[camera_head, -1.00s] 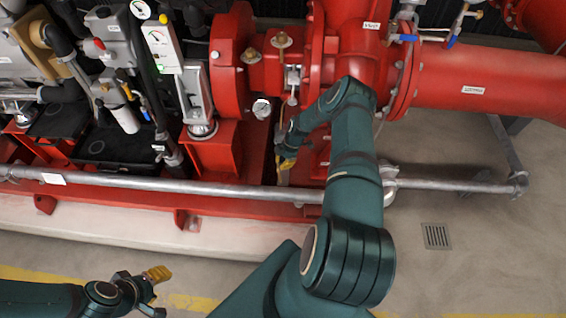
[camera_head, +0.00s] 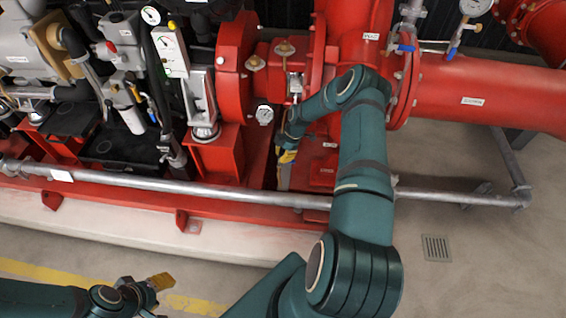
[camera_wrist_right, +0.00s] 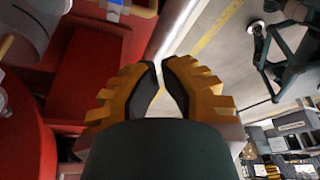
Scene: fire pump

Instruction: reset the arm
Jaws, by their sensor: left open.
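My right arm (camera_head: 361,165) is dark green and reaches across the silver rail to the red pump. Its gripper (camera_head: 287,157) has yellow fingers and is low beside a red pedestal, partly hidden by its own wrist. In the right wrist view the yellow fingers (camera_wrist_right: 160,65) with black pads have their tips almost together, and I see nothing held between them.
The silver rail (camera_head: 130,182) runs along the front of the red pump base. A large red pipe (camera_head: 480,95) extends right. A pressure gauge (camera_head: 264,114) is close above my right gripper. Bare floor with a drain grate (camera_head: 436,248) lies at the right.

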